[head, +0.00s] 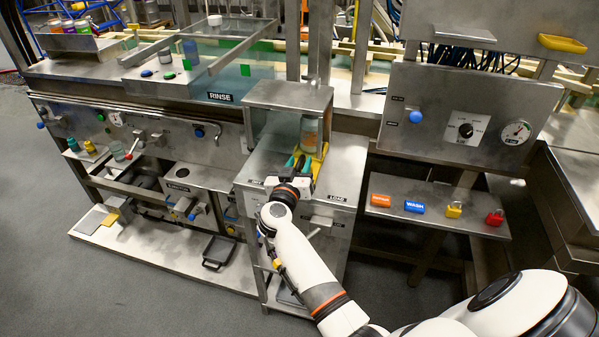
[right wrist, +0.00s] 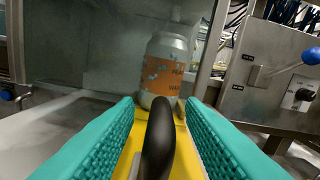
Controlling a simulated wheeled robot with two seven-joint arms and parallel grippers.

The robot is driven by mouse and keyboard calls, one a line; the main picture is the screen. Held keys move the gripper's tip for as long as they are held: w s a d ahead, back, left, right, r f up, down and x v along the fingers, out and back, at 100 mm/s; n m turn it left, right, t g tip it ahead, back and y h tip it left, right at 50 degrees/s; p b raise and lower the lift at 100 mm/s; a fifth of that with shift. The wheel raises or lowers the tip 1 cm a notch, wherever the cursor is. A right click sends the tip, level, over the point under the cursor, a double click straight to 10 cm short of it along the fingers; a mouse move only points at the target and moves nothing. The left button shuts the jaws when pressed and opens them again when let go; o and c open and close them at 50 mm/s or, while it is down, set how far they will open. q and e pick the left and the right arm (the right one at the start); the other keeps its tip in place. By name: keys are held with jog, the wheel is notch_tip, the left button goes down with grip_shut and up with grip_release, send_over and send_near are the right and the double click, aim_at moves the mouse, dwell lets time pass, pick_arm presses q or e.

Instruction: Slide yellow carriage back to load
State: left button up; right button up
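The yellow carriage (head: 319,162) sits under the steel hood of the can seamer, with an orange-and-silver can (head: 309,134) upright on it. The right wrist view shows the can (right wrist: 165,70) ahead, beyond a black handle (right wrist: 158,145) that rises above the yellow carriage (right wrist: 183,135). My right gripper (head: 298,161) is at the front of the carriage. Its teal fingers (right wrist: 160,108) stand on either side of the handle, with visible gaps, so it is open. The far side of the carriage is partly hidden by the hood and can. My left gripper is not in view.
A LOAD label (head: 337,198) is on the front edge of the seamer table. The hood (head: 288,95) stands close above the carriage. A shelf (head: 440,198) with tags and padlocks is at right, below a control panel (head: 470,115). The RINSE tank (head: 220,97) is at left.

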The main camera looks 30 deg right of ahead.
jog(key=shift+w+d, duration=0.3)
jog(key=shift+d, duration=0.05)
jog(key=shift+c, duration=0.3)
grip_shut()
jog(key=shift+s+r, duration=0.1)
jog(key=shift+r, duration=0.05)
jog(key=s+d+p, duration=0.1)
jog(key=p, duration=0.1)
jog(key=s+d+p, duration=0.1)
jog(key=p, duration=0.2)
jog(key=shift+s+d+r, duration=0.15)
jog(key=shift+s+r, duration=0.15)
jog(key=shift+s, duration=0.05)
jog(key=s+d+p, duration=0.1)
jog(key=p, duration=0.1)
jog(key=s+d+p, duration=0.3)
jog(key=s+p, duration=0.1)
jog(key=shift+s+d+f, duration=0.2)
jog(key=shift+d+f, duration=0.05)
jog(key=shift+d, duration=0.05)
jog(key=shift+s+d+f, duration=0.1)
jog(key=shift+s+d, duration=0.05)
jog(key=shift+s, duration=0.05)
jog(key=shift+f, duration=0.15)
